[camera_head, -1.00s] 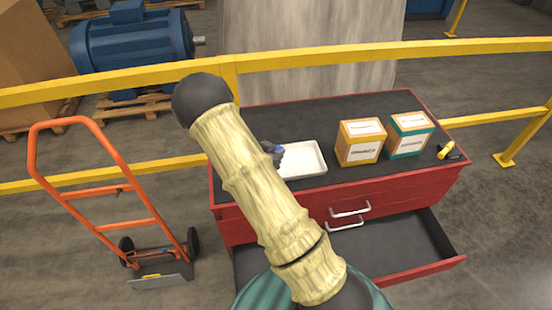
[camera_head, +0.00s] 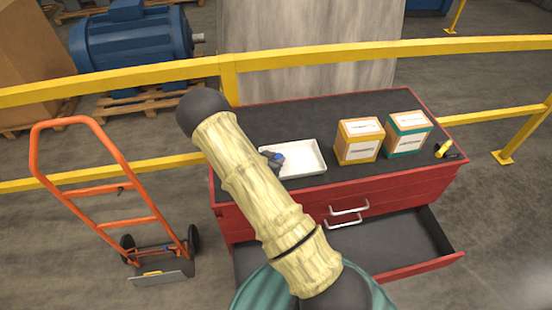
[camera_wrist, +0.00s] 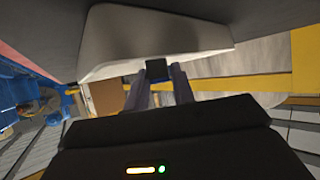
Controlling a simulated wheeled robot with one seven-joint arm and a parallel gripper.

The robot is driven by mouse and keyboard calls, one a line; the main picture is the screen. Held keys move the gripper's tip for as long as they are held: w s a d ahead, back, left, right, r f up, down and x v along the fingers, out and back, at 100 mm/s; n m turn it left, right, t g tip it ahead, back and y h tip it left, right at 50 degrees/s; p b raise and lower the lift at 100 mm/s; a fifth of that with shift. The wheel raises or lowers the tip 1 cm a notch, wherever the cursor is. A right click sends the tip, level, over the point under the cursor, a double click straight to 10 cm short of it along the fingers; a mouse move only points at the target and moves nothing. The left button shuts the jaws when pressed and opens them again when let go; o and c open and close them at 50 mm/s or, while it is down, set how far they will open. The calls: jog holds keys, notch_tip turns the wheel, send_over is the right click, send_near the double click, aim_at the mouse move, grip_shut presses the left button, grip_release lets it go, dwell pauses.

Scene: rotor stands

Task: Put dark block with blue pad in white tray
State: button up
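The white tray (camera_head: 310,172) lies on the dark top of the red cabinet, left of two boxes. The dark block (camera_wrist: 156,69) shows between my fingertips in the wrist view, with the pale tray (camera_wrist: 165,30) close beyond it. My gripper (camera_wrist: 158,80) is shut on this block. In the head view, the block and fingertips show as a small dark and blue shape (camera_head: 272,159) over the tray's left part. My arm hides much of the gripper there. I cannot tell whether the block touches the tray floor.
An orange-sided box (camera_head: 358,141) and a green-sided box (camera_head: 408,135) stand right of the tray. A yellow and black tool (camera_head: 445,150) lies at the right edge. The open drawer (camera_head: 390,245) looks empty. A yellow railing (camera_head: 340,64) runs behind; an orange hand truck (camera_head: 100,190) stands left.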

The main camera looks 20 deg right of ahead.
jog(key=shift+o, duration=1.3)
jog(key=shift+r, duration=0.1)
jog(key=shift+r, duration=0.15)
jog(key=shift+s+a, duration=0.2)
jog(key=shift+a, duration=0.15)
jog(key=b+v, duration=0.3)
jog(key=v, duration=0.8)
jog(key=shift+r+b, duration=0.15)
jog(key=shift+b, duration=0.25)
